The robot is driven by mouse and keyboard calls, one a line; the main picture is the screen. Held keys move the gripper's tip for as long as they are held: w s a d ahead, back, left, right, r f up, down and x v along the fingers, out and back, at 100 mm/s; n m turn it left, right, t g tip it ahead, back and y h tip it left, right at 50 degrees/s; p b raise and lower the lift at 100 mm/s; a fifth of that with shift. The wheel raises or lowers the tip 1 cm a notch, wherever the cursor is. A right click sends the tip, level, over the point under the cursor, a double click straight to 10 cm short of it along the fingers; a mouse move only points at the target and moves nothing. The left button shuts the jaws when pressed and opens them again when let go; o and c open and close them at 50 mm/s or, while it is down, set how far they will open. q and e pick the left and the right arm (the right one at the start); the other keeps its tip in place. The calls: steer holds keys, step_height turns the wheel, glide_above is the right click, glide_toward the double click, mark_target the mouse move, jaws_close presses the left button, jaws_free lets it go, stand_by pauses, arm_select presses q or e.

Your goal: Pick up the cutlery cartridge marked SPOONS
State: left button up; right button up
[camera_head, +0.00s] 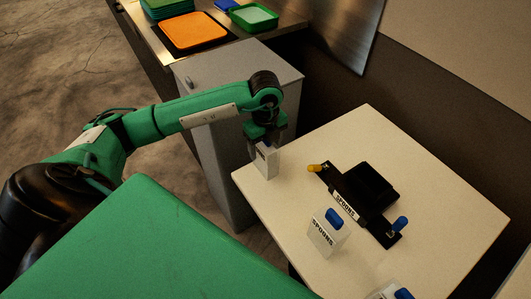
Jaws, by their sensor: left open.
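A white cartridge with a blue top, marked SPOONS (322,239), stands upright on the pale table (420,160) near its front left edge. Another white cartridge (267,162) stands at the table's left corner; its dark label is too small to read. My left gripper (264,146) points down at the top of this corner cartridge, open, with its fingers at the cartridge's upper end. Whether they touch it I cannot tell. The SPOONS cartridge is nearer and to the right of the gripper. My right gripper is not in view.
A black holder (370,187) with a SPOONS label, a yellow knob (314,168) and a blue knob (400,223) sits mid-table. A third cartridge (385,291) is cut off below. A grey cabinet (238,66) stands behind. The table's right side is clear.

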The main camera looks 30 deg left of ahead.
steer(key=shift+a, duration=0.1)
arm_select(q)
steer(key=c, duration=1.1)
steer(key=shift+c, duration=0.4)
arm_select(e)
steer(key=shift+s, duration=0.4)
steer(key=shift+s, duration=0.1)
arm_select(q)
steer(key=shift+r, duration=0.15)
